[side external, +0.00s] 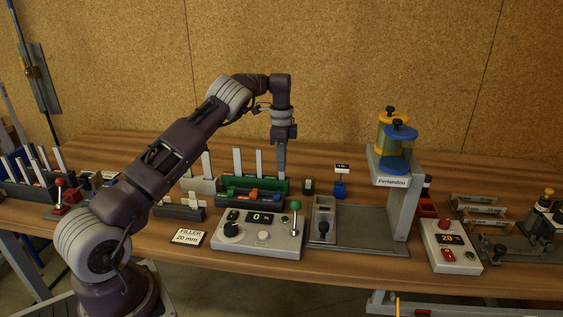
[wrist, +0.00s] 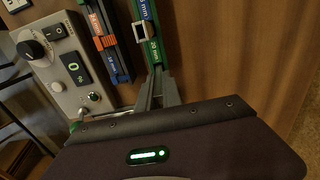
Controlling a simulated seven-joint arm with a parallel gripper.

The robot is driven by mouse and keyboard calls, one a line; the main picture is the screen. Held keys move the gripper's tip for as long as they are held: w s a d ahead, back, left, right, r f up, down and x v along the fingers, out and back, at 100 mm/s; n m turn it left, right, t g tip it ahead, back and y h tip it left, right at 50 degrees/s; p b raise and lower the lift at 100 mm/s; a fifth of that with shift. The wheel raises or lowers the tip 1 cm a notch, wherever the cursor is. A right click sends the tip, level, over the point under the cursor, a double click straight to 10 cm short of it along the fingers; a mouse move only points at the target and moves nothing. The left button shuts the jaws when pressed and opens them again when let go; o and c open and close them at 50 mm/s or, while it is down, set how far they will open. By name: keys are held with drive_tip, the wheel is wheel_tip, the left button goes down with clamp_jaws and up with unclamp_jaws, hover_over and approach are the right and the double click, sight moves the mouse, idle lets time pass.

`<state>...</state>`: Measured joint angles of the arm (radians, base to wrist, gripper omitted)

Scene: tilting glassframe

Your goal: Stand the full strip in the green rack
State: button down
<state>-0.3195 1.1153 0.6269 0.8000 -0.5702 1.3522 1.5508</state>
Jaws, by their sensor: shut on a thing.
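The green rack (side external: 283,186) stands behind the grey control box, with pale upright strips (side external: 237,161) in its left part. It also shows in the wrist view (wrist: 152,46), with mm labels along it. My gripper (side external: 282,176) points straight down at the rack's right end. In the wrist view the gripper (wrist: 156,75) is at the rack's end by the 20 mm label. Its fingers are shut on a strip, which they mostly hide. I cannot tell whether the strip's foot is seated in the slot. Another strip's pale square end (wrist: 140,31) shows farther along the rack.
A rack with orange and blue parts (side external: 254,196) lies just in front. The control box (side external: 258,236) reads 0 and has a green lever (side external: 295,206). A filler card reads 20 mm (side external: 189,237). The Ferlandou press (side external: 400,181) stands to the right. More racks (side external: 177,212) stand left.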

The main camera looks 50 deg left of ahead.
drive_tip(key=shift+f, duration=0.2)
drive_tip(key=c, duration=1.5)
unclamp_jaws()
drive_tip(key=shift+r, duration=0.1)
